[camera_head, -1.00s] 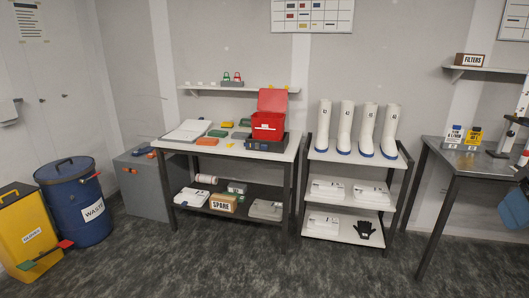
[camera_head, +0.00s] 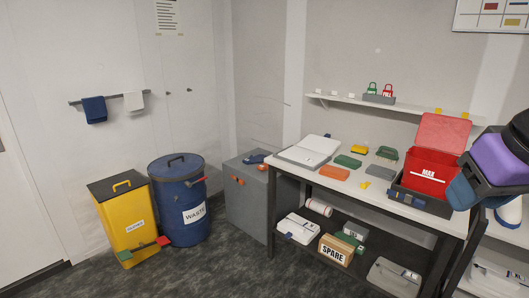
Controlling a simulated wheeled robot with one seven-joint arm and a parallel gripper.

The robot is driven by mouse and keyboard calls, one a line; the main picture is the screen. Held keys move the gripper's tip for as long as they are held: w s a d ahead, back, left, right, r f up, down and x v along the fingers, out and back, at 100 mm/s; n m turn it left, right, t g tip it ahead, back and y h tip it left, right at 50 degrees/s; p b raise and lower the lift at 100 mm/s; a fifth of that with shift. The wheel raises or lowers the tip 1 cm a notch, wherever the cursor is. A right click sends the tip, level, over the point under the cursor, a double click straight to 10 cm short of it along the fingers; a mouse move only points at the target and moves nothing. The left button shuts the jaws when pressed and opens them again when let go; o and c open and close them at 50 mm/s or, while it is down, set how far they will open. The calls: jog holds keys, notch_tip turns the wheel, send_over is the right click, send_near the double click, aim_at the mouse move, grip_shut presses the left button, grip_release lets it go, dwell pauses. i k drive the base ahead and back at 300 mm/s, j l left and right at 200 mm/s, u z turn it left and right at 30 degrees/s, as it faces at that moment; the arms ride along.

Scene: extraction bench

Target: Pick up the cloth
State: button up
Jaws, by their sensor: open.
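Several cloth-like things are in view, and I cannot tell which one is the task's cloth. A dark blue cloth (camera_head: 94,109) and a smaller white cloth (camera_head: 134,101) hang side by side over a wall rail at the left. A small dark blue item (camera_head: 254,158), perhaps a folded cloth, lies on top of the grey cabinet (camera_head: 250,205). Part of my arm, black, purple and blue, shows at the right edge, in front of the workbench's right end. I cannot make out my gripper's fingers.
A yellow bin (camera_head: 127,222) and a blue waste drum (camera_head: 179,205) stand on the floor below the rail. The workbench (camera_head: 330,180) holds an open red box (camera_head: 426,170), a white binder (camera_head: 309,151) and several coloured blocks. The carpet in front is clear.

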aim_at(349, 162)
jog(key=i+l+u, duration=0.1)
jog(key=i+u, duration=0.35)
jog(key=i, duration=1.2)
jog(key=i+j+z, duration=0.1)
jog(key=i+z, duration=0.35)
jog(key=i+j+z, duration=0.3)
jog(key=i+z, duration=0.2)
jog(key=i+j+z, duration=0.45)
